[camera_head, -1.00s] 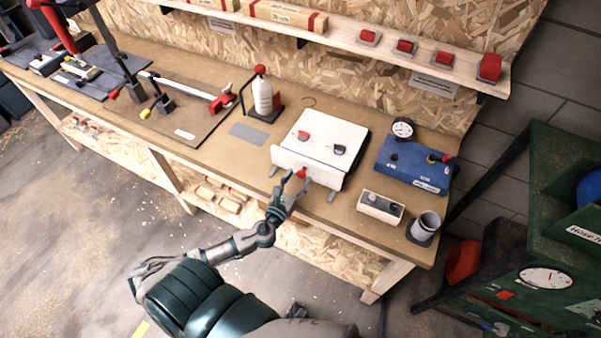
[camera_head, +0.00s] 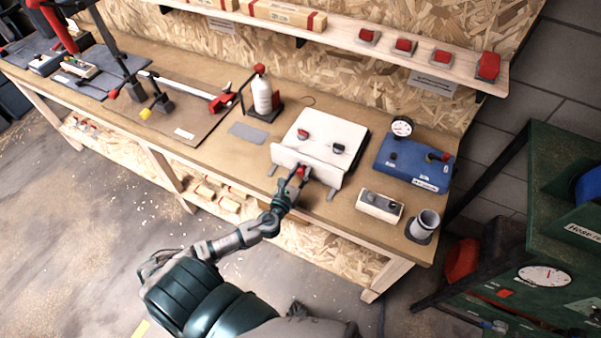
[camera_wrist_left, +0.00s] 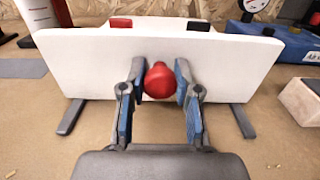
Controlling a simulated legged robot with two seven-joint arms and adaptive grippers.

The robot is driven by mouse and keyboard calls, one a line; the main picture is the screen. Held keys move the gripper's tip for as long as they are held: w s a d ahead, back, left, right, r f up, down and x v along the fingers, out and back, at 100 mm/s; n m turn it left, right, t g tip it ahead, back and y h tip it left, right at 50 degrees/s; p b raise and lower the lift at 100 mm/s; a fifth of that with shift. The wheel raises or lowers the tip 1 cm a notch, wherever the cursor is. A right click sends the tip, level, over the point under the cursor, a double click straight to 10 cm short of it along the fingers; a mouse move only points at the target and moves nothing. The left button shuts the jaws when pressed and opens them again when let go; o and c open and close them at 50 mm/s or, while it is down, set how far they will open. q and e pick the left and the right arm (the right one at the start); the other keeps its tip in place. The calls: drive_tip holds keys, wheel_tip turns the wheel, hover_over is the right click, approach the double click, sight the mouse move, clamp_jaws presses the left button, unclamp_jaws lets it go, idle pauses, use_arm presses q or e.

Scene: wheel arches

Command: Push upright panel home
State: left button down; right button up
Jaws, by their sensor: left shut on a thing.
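The white upright panel (camera_head: 290,160) stands at the front of a white box (camera_head: 345,132) on the workbench. It fills the middle of the left wrist view (camera_wrist_left: 85,75), with a red ball knob (camera_wrist_left: 159,82) on its face. My left gripper (camera_head: 299,174) is shut on this knob, with a blue-padded finger on each side in the left wrist view (camera_wrist_left: 160,88). Grey rails (camera_wrist_left: 70,117) stick out under the panel. Whether a gap lies between panel and box is hard to tell. My right gripper is not in view.
A blue box (camera_head: 415,165) with a gauge, a small white switch box (camera_head: 380,206) and a grey cup (camera_head: 424,226) stand to the right. A bottle (camera_head: 262,95) stands behind left. The bench top is clear around the grey plate (camera_head: 249,133).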

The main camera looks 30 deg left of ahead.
sight(305, 165)
use_arm(q)
drive_tip(key=w, duration=0.4)
drive_tip(key=shift+w+a+r, duration=0.1)
drive_tip(key=shift+a, duration=0.2)
drive_tip(key=c, duration=0.9)
unclamp_jaws()
drive_tip(key=shift+o, duration=0.3)
drive_tip(key=shift+w, duration=0.1)
drive_tip(key=shift+s, duration=0.6)
drive_tip(key=s, duration=0.7)
drive_tip(key=s+d, duration=0.1)
drive_tip(key=s, duration=0.2)
drive_tip(key=shift+s+d, duration=0.1)
drive_tip(key=shift+s, duration=0.3)
